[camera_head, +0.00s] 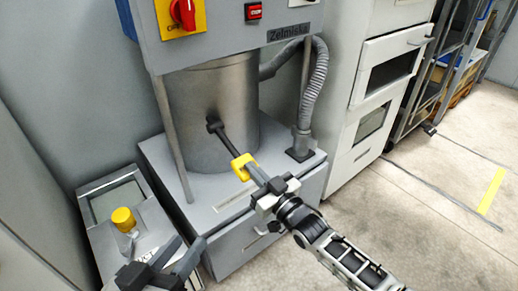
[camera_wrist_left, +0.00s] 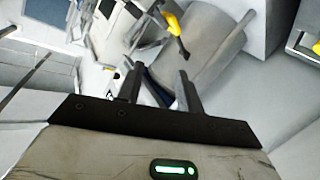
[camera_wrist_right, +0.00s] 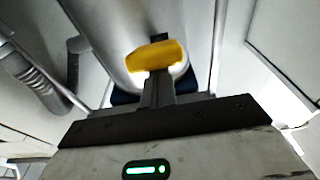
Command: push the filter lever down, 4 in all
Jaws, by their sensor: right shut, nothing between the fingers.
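The filter lever is a black rod (camera_head: 228,142) sloping down and out from the steel cylinder (camera_head: 205,100), with a yellow grip (camera_head: 243,167) at its free end. My right gripper (camera_head: 263,180) is shut and empty, its tips right at the yellow grip. In the right wrist view the yellow grip (camera_wrist_right: 155,55) lies across the shut fingertips (camera_wrist_right: 157,85); whether they touch it I cannot tell. My left gripper (camera_head: 178,252) is open and empty at lower left, away from the lever. Its two fingers (camera_wrist_left: 158,85) stand apart in the left wrist view.
A low grey unit with a yellow knob (camera_head: 123,218) stands at left, close to my left gripper. A control panel with a red switch (camera_head: 183,13) hangs above the cylinder. A ribbed hose (camera_head: 317,85) runs down at its right. Floor at right is clear.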

